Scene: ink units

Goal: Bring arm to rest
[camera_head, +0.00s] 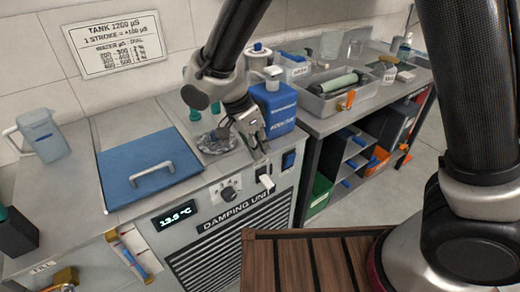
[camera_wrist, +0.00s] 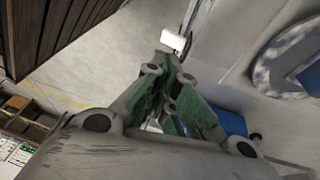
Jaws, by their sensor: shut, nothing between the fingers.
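My arm reaches down from the top of the head view to my gripper (camera_head: 262,152), which is above the front edge of the damping unit (camera_head: 235,205). My gripper is shut and empty. In the wrist view its green-and-grey fingers (camera_wrist: 170,62) meet near the picture's middle. A white lever (camera_head: 266,182) on the unit's front is just below the fingertips. It also shows in the wrist view (camera_wrist: 173,40), just beyond the fingers. I cannot tell whether they touch it.
A blue lid (camera_head: 130,178) with a white handle lies on the counter at left. A blue jug (camera_head: 272,108) stands close behind my gripper. A clear pitcher (camera_head: 42,135) is at far left. A side bench (camera_head: 330,122) holds a grey tray (camera_head: 320,98). Floor shows at right.

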